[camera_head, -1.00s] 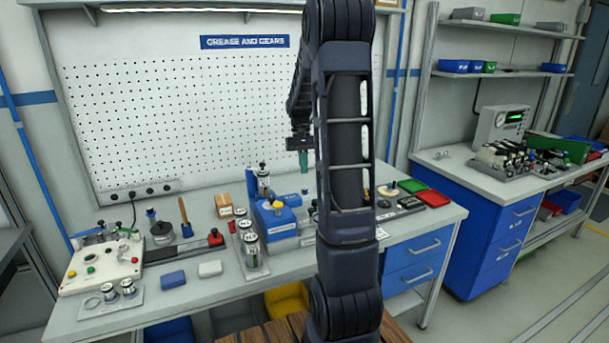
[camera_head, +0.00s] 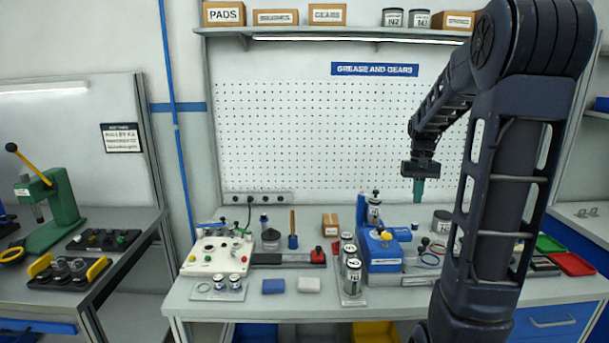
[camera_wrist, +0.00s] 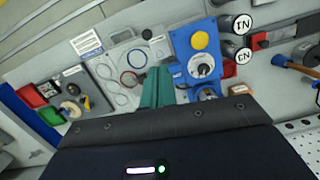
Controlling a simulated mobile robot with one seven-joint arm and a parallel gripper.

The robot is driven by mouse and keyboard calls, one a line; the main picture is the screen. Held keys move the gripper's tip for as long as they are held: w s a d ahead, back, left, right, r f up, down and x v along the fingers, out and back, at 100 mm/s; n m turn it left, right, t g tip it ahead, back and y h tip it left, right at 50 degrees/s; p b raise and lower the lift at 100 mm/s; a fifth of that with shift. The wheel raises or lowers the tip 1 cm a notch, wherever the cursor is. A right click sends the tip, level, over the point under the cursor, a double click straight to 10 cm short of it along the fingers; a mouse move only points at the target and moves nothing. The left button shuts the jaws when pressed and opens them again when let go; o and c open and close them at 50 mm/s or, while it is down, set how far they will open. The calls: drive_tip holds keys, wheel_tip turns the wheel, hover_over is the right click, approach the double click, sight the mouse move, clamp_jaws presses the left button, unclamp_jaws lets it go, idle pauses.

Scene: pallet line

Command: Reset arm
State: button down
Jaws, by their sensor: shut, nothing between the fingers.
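My gripper (camera_head: 418,190) hangs at the end of my raised arm, in front of the pegboard and above the workbench. Its teal fingers point down and are shut with nothing between them. In the wrist view the teal fingers (camera_wrist: 157,88) show over the bench top, beside a blue device with a yellow knob. The fingers touch nothing that I can see.
The blue device (camera_head: 382,246) and several labelled cans (camera_head: 352,277) stand on the workbench (camera_head: 270,305) below. A white control box (camera_head: 215,255) is at its left end. Red (camera_head: 572,264) and green trays lie at the right. A green press (camera_head: 55,208) stands on the left bench.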

drive_tip(key=s+a+r+t, duration=0.1)
drive_tip(key=s+a+t, duration=0.2)
drive_tip(key=s, duration=0.7)
drive_tip(key=s+a+r+n+t, duration=0.1)
drive_tip(key=s+a, duration=0.4)
drive_tip(key=s, duration=0.5)
drive_tip(key=shift+s+a+r+t, duration=0.3)
drive_tip(key=shift+r+t, duration=0.35)
drive_tip(key=shift+t, duration=0.45)
